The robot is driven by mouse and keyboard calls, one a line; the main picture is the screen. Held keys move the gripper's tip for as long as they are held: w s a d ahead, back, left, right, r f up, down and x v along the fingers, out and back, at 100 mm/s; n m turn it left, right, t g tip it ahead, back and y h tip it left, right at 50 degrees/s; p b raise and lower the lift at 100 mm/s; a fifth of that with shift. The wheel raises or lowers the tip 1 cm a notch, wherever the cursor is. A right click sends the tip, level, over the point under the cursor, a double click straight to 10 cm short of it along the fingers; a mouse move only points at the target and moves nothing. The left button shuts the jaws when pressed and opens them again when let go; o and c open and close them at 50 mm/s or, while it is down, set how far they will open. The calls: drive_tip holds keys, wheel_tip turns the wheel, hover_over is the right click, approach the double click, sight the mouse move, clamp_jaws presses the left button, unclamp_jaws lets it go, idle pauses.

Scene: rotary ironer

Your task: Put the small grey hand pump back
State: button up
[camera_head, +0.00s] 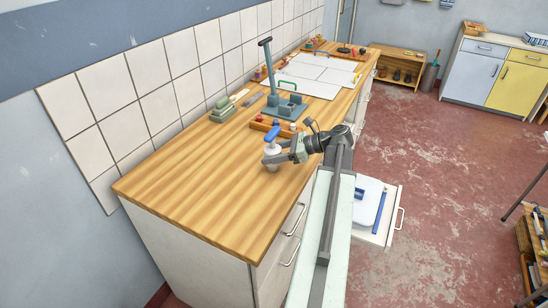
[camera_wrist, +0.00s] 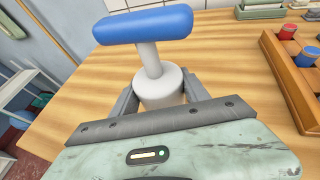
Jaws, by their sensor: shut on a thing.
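The small grey hand pump (camera_head: 272,149) has a pale grey body and a blue T-shaped handle. It is upright over the wooden worktop (camera_head: 190,192), near the front edge. I cannot tell whether its base touches the wood. My gripper (camera_head: 275,156) is shut on the pump's body. In the wrist view the pump (camera_wrist: 160,84) sits between both fingers of my gripper (camera_wrist: 158,98), with the blue handle above them. The fingers and my gripper's housing hide the lower body.
A wooden tray (camera_wrist: 291,76) with coloured-topped pieces lies just behind the pump. A teal stand (camera_head: 286,108) with a tall lever is behind it. Green blocks (camera_head: 222,112) lie by the tiled wall. An open drawer (camera_head: 383,232) juts out at right. The near-left worktop is bare.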

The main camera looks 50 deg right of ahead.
drive_tip(key=o, duration=1.2)
drive_tip(key=shift+f, duration=0.1)
drive_tip(key=shift+c, duration=0.2)
drive_tip(key=o, duration=0.4)
drive_tip(key=shift+r, duration=0.25)
drive_tip(key=p+v, duration=0.4)
drive_tip(key=v, duration=0.8)
drive_tip(key=shift+p, duration=0.3)
